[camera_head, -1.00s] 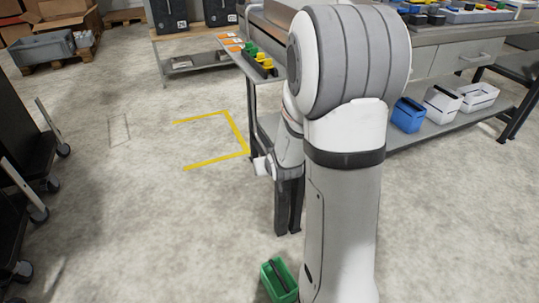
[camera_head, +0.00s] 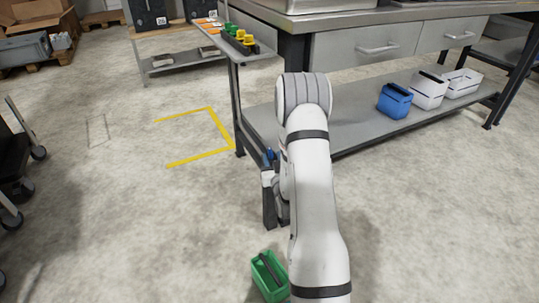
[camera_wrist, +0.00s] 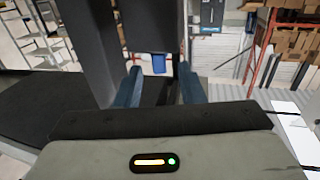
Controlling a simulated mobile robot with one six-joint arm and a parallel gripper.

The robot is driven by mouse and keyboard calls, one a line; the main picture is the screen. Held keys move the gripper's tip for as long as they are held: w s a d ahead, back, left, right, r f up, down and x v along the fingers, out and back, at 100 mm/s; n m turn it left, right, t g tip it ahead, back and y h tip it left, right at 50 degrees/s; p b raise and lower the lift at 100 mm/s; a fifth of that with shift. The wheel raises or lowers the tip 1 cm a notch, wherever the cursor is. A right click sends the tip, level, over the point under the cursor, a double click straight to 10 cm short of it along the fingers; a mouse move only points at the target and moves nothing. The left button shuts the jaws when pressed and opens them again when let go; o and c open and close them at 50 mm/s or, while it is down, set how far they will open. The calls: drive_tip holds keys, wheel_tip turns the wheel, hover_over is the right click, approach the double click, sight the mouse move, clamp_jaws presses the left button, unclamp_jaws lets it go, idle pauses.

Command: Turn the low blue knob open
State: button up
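My gripper (camera_wrist: 160,88) shows in the wrist view with its two blue-grey fingers apart and nothing clearly held between them. A small blue shape (camera_wrist: 158,63) shows between the fingers; I cannot tell whether it is the low blue knob or something farther off. Large dark grey upright panels stand just beyond the fingers. In the head view my arm reaches down by the corner of the workbench, and small blue parts (camera_head: 270,156) show beside it. I cannot tell whether these are my fingertips or the knob. No blue knob is clearly recognisable.
A workbench (camera_head: 365,45) stands behind my arm, its lower shelf holding a blue bin (camera_head: 394,101) and white bins (camera_head: 428,91). A narrow side table (camera_head: 216,33) carries green and yellow pieces. A green bin (camera_head: 268,277) is on the floor beside my arm.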

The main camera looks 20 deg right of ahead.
sight(272, 155)
drive_tip(key=shift+b+x, duration=0.45)
drive_tip(key=shift+x, duration=1.65)
drive_tip(key=shift+c, duration=0.4)
clamp_jaws()
